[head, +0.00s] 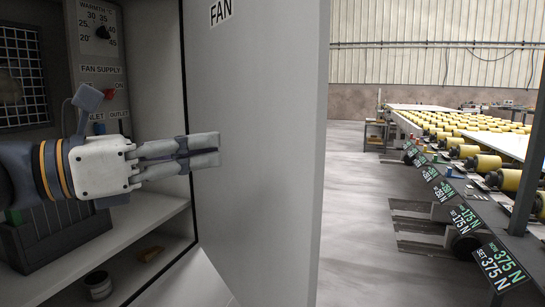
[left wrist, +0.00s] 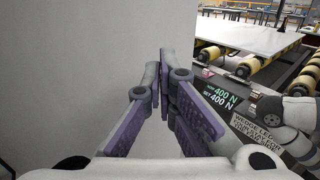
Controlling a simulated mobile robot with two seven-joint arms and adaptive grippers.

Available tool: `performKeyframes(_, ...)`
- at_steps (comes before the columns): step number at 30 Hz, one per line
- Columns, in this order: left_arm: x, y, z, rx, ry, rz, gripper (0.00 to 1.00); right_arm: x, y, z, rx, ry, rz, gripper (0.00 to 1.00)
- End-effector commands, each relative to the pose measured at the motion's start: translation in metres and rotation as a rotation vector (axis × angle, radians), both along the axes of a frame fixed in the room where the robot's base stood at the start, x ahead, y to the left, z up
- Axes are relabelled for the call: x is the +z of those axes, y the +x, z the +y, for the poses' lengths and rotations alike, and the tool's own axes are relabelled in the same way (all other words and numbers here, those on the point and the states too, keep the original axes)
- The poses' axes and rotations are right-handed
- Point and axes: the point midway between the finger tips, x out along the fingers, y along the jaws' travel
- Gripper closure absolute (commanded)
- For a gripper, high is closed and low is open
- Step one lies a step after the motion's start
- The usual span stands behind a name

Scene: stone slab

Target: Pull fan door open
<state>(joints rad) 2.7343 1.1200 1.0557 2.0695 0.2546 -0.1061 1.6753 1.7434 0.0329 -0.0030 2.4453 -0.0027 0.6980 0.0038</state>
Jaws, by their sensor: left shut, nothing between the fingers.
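The fan door (head: 265,150) is a pale grey panel labelled FAN near its top, standing open at the right side of the grey cabinet. The cabinet's inside shows to its left. My left gripper (head: 218,150) is shut and empty, its fingertips at the door's inner face; whether they touch it I cannot tell. In the left wrist view the closed fingers (left wrist: 163,60) show before a pale surface that looks like the door (left wrist: 80,60). No handle shows. My right gripper is not in the head view; a white and grey part at the right edge of the left wrist view is unclear.
Inside the cabinet are a fan grille (head: 22,75), a control panel (head: 100,60) with dial and red switch, a shelf (head: 120,235), and a cup (head: 98,285) below it. A roller conveyor (head: 470,140) with tension signs stands right. Open floor (head: 360,210) lies between.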

Motion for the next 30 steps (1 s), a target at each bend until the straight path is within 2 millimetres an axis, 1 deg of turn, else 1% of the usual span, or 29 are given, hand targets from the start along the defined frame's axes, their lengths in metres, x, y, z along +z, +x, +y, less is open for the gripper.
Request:
performKeyframes(1,-0.010,0.009,-0.010,-0.003,0.005,0.012,1.00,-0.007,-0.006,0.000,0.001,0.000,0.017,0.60)
performKeyframes(9,-0.007,0.041,-0.059,-0.001,0.004,0.008,1.00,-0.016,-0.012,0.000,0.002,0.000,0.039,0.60)
performKeyframes(12,-0.005,0.051,-0.074,-0.001,0.004,0.006,1.00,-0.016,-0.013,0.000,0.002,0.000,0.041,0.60)
performKeyframes(15,-0.004,0.058,-0.085,-0.001,0.004,0.003,1.00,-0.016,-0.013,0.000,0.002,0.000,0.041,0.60)
performKeyframes(20,-0.004,0.064,-0.093,0.001,0.004,0.004,1.00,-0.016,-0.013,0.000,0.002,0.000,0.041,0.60)
performKeyframes(30,-0.003,0.064,-0.094,0.002,0.004,0.003,1.00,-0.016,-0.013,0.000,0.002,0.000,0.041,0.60)
